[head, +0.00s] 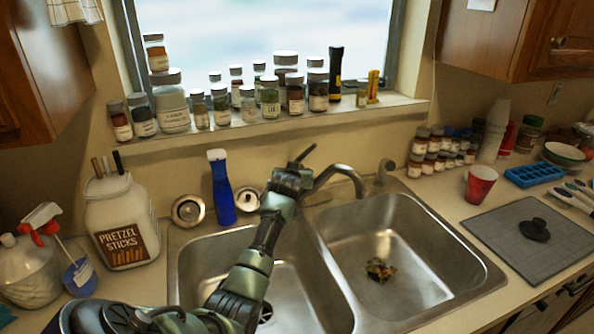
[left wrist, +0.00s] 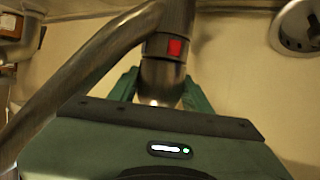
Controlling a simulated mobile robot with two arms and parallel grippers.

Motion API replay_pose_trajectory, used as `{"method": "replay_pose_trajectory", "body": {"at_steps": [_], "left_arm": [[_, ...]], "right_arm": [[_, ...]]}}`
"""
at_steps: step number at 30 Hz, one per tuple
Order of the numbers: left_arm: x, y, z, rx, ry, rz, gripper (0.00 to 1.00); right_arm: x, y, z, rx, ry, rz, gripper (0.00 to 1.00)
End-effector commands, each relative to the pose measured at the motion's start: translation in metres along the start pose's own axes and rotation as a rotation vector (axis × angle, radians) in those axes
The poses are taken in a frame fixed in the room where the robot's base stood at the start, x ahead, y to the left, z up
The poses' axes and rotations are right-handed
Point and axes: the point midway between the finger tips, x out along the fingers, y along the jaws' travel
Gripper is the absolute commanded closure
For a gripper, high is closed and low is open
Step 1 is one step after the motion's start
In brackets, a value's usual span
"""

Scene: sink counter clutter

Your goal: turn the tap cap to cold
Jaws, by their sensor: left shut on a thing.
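The metal tap (head: 345,172) stands behind the divider of the double sink, with its curved spout over the right basin. A dark lever (head: 305,153) sticks up above my left gripper (head: 290,182), which hides most of the tap's body. In the left wrist view the green fingers of my left gripper (left wrist: 160,95) are shut on the round metal tap cap (left wrist: 160,75), one on each side. No blue mark is visible. My right gripper is not in view.
A blue bottle (head: 222,190) stands left of the tap, near a round metal strainer (head: 187,211). Several jars line the window sill (head: 300,120) above. Food scraps (head: 379,270) lie in the right basin (head: 410,255). A red cup (head: 480,184) stands to the right.

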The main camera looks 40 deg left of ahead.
Motion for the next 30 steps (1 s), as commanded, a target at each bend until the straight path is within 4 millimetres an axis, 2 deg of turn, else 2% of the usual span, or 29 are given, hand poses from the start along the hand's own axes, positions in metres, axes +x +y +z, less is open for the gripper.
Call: {"method": "replay_pose_trajectory", "body": {"at_steps": [12,13,14,25,30], "left_arm": [[0.000,0.000,0.001,-0.004,-0.002,-0.008,0.92],[0.000,0.000,0.001,-0.004,-0.002,-0.008,0.49],[0.000,0.000,0.001,-0.004,-0.002,-0.008,0.42],[-0.002,0.000,0.000,-0.003,0.000,-0.008,0.42],[-0.019,0.000,0.002,-0.003,0.001,-0.007,0.42]], "right_arm": [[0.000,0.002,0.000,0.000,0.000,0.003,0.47],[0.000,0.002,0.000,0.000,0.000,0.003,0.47],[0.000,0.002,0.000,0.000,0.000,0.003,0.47],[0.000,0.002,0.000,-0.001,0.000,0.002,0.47],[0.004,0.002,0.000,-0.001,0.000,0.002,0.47]]}}
